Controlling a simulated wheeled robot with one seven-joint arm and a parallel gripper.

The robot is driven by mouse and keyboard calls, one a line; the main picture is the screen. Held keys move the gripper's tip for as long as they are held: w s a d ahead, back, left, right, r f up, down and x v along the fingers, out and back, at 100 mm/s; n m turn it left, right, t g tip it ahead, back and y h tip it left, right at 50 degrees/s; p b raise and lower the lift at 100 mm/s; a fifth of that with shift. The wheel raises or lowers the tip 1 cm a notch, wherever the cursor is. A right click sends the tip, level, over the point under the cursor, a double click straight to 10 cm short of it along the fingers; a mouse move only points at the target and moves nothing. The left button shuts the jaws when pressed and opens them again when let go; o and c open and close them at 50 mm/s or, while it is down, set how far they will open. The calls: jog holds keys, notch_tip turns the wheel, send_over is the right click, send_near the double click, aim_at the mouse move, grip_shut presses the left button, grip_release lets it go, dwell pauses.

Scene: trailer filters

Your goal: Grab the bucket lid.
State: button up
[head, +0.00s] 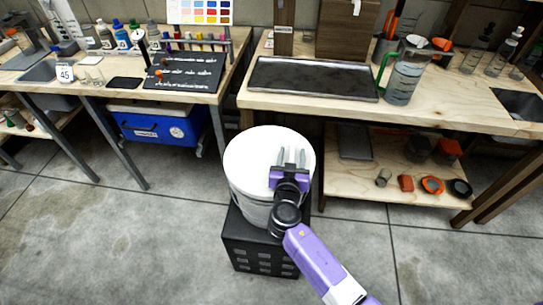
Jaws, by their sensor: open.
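A white bucket lid (250,155) sits on top of a white bucket (246,205). The bucket stands on a black crate-like box (255,250) on the floor. My gripper (291,153) is open, with two grey fingers apart and pointing away from me. It is over the right part of the lid in the head view. I cannot tell whether the fingers touch the lid. My gripper and wrist hide part of the lid's right side and the bucket's right side.
A wooden workbench with a dark tray (312,78) and a clear pitcher (404,75) stands behind to the right. Its lower shelf (350,180) is close to the bucket's right. Another bench with bottles stands at left, a blue cooler (160,124) beneath it. Concrete floor is open at front left.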

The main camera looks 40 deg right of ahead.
grip_shut()
jog(key=shift+r, duration=0.1)
dwell(0.3)
